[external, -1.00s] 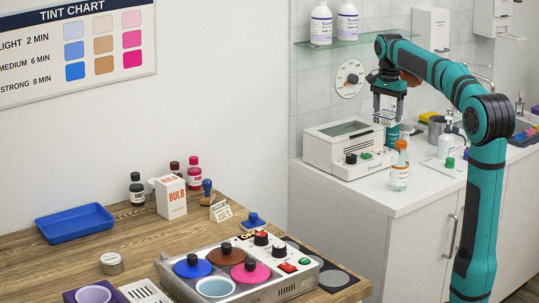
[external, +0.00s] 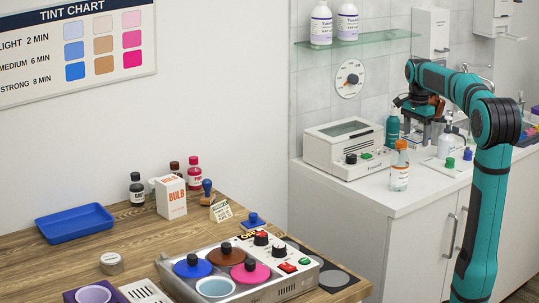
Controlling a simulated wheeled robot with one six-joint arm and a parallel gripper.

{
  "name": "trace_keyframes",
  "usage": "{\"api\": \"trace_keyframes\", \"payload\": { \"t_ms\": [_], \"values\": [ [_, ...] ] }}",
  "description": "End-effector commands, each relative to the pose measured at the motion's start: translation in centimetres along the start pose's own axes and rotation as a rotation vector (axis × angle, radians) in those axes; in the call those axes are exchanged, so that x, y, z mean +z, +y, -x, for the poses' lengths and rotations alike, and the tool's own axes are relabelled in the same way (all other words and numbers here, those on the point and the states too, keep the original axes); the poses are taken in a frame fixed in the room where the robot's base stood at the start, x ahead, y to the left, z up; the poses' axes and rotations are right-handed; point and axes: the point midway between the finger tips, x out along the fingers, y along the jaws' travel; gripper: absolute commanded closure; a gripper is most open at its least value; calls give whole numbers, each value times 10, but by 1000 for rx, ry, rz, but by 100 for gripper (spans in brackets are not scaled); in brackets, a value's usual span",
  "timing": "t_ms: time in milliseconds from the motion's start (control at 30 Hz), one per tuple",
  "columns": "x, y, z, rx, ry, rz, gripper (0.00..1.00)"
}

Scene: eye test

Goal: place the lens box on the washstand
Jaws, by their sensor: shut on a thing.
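My gripper (external: 421,112) is over the back part of the white washstand (external: 424,190), right of a teal bottle (external: 392,129). It points down and is shut on the lens box (external: 415,131), a small pale box. The box is partly hidden by the fingers and is small in the view. I cannot tell whether its underside touches the washstand top.
A glass shelf (external: 375,38) hangs above. The washstand's front left corner is clear.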

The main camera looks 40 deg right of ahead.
Motion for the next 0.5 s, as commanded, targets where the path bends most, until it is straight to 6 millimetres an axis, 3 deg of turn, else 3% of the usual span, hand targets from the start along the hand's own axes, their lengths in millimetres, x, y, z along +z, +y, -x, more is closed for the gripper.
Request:
{"api": "trace_keyframes", "payload": {
  "t_ms": [500],
  "values": [
    [0,0,-61,2,-1,0,58]
  ]
}}
